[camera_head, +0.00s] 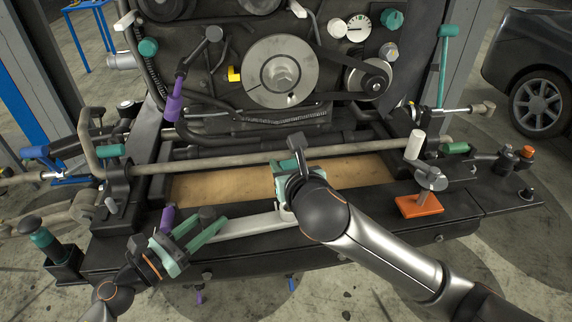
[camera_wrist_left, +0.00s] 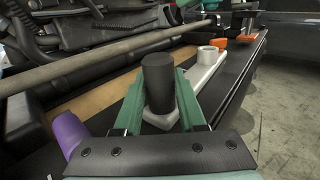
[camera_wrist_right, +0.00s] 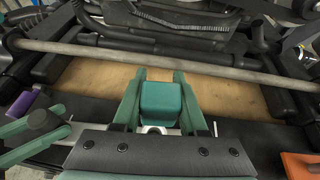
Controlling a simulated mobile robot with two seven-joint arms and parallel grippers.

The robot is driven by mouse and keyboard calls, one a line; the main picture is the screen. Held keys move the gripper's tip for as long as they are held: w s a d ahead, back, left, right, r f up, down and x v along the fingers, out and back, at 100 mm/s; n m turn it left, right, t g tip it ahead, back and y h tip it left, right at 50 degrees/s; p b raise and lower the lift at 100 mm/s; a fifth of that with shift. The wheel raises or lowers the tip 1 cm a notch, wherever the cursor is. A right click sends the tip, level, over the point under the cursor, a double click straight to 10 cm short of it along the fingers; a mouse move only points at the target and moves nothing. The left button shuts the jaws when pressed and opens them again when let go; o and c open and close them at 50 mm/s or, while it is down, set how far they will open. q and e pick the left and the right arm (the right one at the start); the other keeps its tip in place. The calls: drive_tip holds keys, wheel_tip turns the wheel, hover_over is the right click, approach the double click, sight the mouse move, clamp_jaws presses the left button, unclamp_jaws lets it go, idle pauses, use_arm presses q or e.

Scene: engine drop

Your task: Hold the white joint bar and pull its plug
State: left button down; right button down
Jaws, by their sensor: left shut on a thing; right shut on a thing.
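The white joint bar (camera_head: 248,223) lies along the dark front beam, and its hexagonal end shows in the left wrist view (camera_wrist_left: 161,119). My left gripper (camera_head: 192,235) is shut on an upright black cylinder (camera_wrist_left: 158,76) at the bar's left end. A teal finger stands on each side of the cylinder. My right gripper (camera_head: 288,176) is at the bar's other end, shut on a teal block (camera_wrist_right: 161,103). The block sits between its two teal fingers. White metal shows just below the block. The right arm hides part of that end in the head view.
A grey rod (camera_head: 230,160) runs across behind the bar, above a tan board (camera_head: 220,185). A purple piece (camera_head: 167,219) stands close to my left gripper. An orange pad (camera_head: 419,206) and a white cylinder (camera_head: 415,145) are to the right. The engine (camera_head: 283,72) fills the back.

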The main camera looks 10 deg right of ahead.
idle(0.4)
use_arm(q)
drive_tip(key=shift+c, duration=2)
unclamp_jaws()
drive_tip(key=shift+r, duration=7)
